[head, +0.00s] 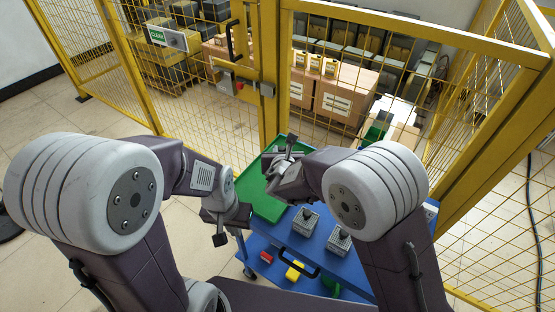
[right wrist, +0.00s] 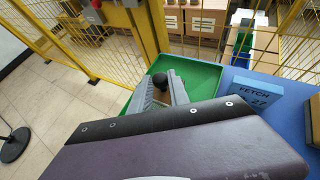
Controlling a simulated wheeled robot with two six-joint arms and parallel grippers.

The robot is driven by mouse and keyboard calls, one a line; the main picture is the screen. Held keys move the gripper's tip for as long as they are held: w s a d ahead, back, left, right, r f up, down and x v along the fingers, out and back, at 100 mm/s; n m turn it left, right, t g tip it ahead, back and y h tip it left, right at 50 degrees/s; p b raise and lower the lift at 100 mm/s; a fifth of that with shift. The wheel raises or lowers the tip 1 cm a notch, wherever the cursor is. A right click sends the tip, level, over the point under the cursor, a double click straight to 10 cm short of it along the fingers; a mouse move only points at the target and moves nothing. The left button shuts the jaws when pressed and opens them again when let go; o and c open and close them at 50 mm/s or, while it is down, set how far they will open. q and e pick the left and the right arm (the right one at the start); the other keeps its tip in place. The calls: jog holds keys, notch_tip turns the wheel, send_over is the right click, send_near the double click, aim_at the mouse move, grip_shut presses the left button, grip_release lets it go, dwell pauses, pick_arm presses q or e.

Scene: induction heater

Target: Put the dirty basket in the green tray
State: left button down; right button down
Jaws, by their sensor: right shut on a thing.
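The green tray (head: 262,200) lies on the left part of the blue cart top. My right gripper (head: 284,158) is over the tray's far part. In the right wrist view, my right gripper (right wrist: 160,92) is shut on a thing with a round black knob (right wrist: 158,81). I take this thing to be the dirty basket; its body is mostly hidden by the fingers and wrist. The green tray (right wrist: 203,78) shows behind and below it. I cannot tell whether the basket touches the tray. My left gripper (head: 222,226) hangs left of the tray; its finger gap is unclear.
Two grey baskets (head: 304,222) (head: 339,240) with dark handles stand on the blue cart top (head: 285,238) right of the tray. A blue block marked FETCH (right wrist: 258,100) sits right of the tray. Yellow mesh fencing (head: 270,80) stands close behind the cart. Coloured items lie on the lower shelf.

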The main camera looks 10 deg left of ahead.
jog(key=shift+w+a+f, duration=0.1)
jog(key=shift+a+f, duration=0.4)
jog(key=shift+a, duration=0.25)
jog(key=shift+f+b, duration=0.3)
jog(key=shift+f, duration=1.75)
jog(key=c, duration=1.2)
grip_release()
jog(key=shift+c, duration=0.2)
jog(key=shift+s+r, duration=0.2)
jog(key=shift+r, duration=0.05)
jog(key=v, duration=1.1)
jog(key=shift+s+d, duration=0.15)
jog(key=shift+s, duration=0.15)
